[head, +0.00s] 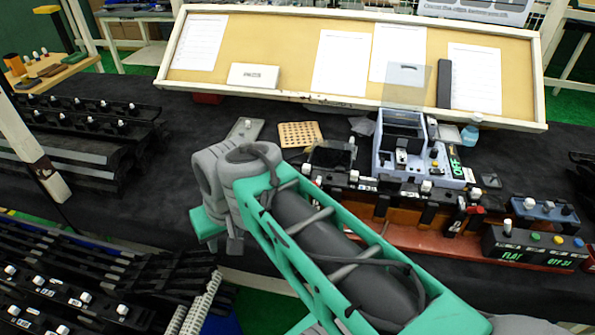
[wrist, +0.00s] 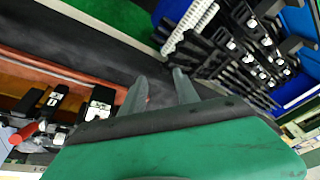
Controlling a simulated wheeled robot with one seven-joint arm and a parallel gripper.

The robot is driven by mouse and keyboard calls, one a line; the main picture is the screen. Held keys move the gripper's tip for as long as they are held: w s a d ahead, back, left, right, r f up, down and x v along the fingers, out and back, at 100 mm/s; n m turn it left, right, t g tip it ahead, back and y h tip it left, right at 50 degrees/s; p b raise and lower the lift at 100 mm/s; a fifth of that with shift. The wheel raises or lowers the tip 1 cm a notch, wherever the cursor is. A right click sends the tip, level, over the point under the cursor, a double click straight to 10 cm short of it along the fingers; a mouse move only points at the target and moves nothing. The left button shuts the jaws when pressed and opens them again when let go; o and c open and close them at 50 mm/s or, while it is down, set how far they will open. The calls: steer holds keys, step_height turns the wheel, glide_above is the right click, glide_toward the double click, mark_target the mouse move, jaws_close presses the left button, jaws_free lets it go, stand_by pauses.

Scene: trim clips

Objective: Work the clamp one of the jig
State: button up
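The jig (head: 425,238) is a long red-brown base on the dark table, right of centre in the head view. Black clamps (head: 455,218) with white labels stand along it. In the wrist view the jig (wrist: 50,72) lies at the left, with black clamps (wrist: 100,100) and a red handle tip (wrist: 22,133). The labels are too small to tell which is clamp one. My gripper (wrist: 160,78) is open and empty, its two grey fingers apart, to the right of the clamps and touching none. In the head view my arm hides the jig's left end.
A grey device (head: 400,160) with a screen stands behind the jig. A button box (head: 535,247) is at its right. Black racks of clipped trims (head: 75,290) fill the lower left, and also show in the wrist view (wrist: 240,50).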

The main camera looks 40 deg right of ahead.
steer(key=w+d+r+m, duration=0.2)
steer(key=d+r+m, duration=0.35)
steer(key=d, duration=0.25)
step_height(320, 180, up, 4)
steer(key=m+g, duration=0.2)
steer(key=m, duration=0.3)
glide_above(315, 184)
steer(key=f+b, duration=0.6)
steer(key=shift+w+d+f, duration=0.15)
steer(key=shift+w+f, duration=0.05)
steer(key=shift+f, duration=0.05)
steer(key=shift+w+f+b, duration=0.1)
steer(key=shift+f+b, duration=0.15)
steer(key=shift+b, duration=0.05)
jaws_close()
